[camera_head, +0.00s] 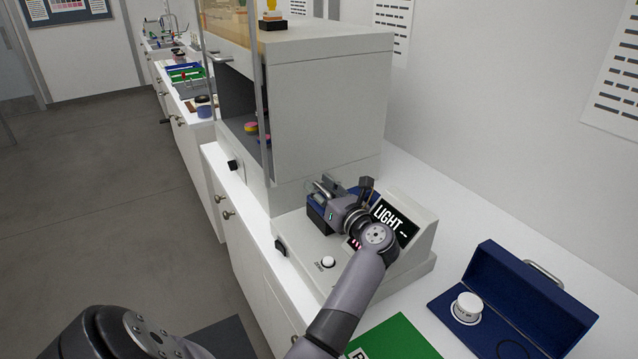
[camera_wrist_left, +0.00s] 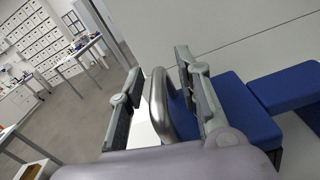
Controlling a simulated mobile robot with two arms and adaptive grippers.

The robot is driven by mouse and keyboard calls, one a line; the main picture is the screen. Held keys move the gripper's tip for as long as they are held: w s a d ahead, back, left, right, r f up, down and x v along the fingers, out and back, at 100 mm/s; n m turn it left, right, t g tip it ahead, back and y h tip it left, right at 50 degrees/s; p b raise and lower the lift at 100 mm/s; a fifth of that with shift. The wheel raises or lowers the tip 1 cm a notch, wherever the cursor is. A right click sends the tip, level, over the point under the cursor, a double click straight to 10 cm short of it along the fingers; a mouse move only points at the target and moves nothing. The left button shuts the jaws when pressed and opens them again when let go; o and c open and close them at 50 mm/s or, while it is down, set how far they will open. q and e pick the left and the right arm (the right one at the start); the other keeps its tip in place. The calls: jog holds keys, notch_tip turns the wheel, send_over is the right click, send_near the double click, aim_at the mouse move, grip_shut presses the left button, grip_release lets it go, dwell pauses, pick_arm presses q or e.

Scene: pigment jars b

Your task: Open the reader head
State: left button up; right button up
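The reader is a pale box (camera_head: 300,262) on the white counter, with a tilted display (camera_head: 394,219) reading "LIGHT --" and a white round button marked ZERO (camera_head: 328,262). Its blue head (camera_head: 318,219) is partly hidden behind my left gripper (camera_head: 333,189). In the left wrist view, the head shows as blue blocks (camera_wrist_left: 248,112) with a curved metal handle (camera_wrist_left: 158,100). My left gripper (camera_wrist_left: 166,92) is open, with one finger on each side of the handle and gaps visible. Whether the head is raised is hard to tell. My right gripper is out of view.
A grey cabinet (camera_head: 330,110) with a raised glass front stands just behind the reader. To the right, an open blue case (camera_head: 520,290) holds a white round piece (camera_head: 466,308). A green sheet or book (camera_head: 395,340) lies in front. The wall bounds the counter on the right.

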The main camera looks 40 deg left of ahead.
pick_arm(q)
jog(key=shift+d, duration=0.15)
grip_shut()
dwell(0.7)
